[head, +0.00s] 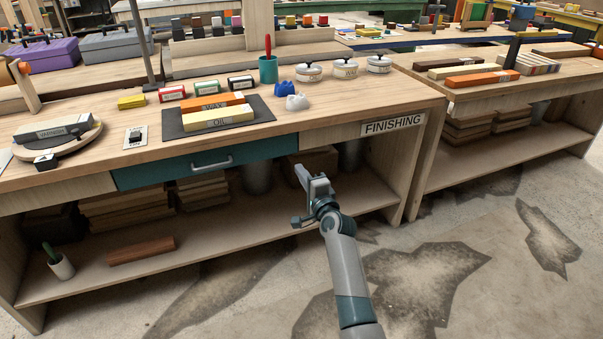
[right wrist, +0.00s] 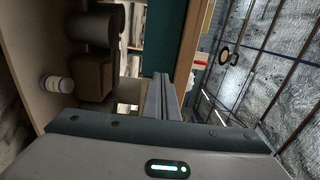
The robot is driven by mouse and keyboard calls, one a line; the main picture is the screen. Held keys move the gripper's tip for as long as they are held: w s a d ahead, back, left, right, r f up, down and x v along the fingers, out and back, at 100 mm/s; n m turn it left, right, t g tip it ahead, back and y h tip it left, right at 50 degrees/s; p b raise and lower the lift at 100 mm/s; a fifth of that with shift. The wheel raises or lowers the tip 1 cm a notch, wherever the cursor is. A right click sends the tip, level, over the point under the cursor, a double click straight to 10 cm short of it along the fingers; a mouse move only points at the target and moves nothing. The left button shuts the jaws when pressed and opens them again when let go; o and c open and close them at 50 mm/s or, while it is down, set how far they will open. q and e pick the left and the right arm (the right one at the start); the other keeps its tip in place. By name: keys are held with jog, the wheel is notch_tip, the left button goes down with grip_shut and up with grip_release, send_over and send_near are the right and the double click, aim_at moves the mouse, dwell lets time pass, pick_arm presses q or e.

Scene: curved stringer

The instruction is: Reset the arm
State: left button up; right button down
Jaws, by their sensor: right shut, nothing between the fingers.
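My right arm (head: 345,270) reaches up from the bottom of the head view. My right gripper (head: 301,174) is in front of the finishing bench, just below its tabletop edge and to the right of the teal drawer (head: 205,162). It is shut and empty. In the right wrist view, the gripper's fingers (right wrist: 161,95) lie together, with nothing between them, and the view is turned on its side. My left gripper does not show in either view.
The bench top (head: 330,118) holds a dark mat (head: 172,126) with labelled blocks, several white tins, a red-handled tool in a teal cup (head: 268,70) and a round tray (head: 85,142). The lower shelf (head: 200,247) holds a brown block (head: 142,250). Open floor (head: 480,260) lies to the right.

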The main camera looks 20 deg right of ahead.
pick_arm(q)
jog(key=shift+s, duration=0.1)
pick_arm(e)
jog(key=s+a+f+n+g+y, duration=0.1)
jog(key=s+a+f+n+g, duration=0.4)
jog(key=s+f, duration=0.55)
jog(key=s+a+f+n+g+y, duration=0.1)
jog(key=s+a+f+n, duration=0.1)
jog(key=s+f+n, duration=0.9)
jog(key=s+a+f+n+g, duration=0.1)
jog(key=s+a+n+g, duration=0.15)
jog(key=s, duration=1.35)
jog(key=s+a+n+g, duration=0.15)
jog(key=s+g, duration=0.25)
jog(key=s, duration=1.2)
pick_arm(q)
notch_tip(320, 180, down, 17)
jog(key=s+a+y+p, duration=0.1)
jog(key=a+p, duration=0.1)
jog(key=p, duration=1.2)
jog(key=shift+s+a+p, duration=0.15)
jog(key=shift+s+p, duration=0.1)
jog(key=shift+p, duration=0.1)
pick_arm(e)
notch_tip(320, 180, down, 17)
jog(key=d+h, duration=0.1)
jog(key=d, duration=0.1)
jog(key=shift+s+d, duration=0.35)
jog(key=shift+s, duration=0.1)
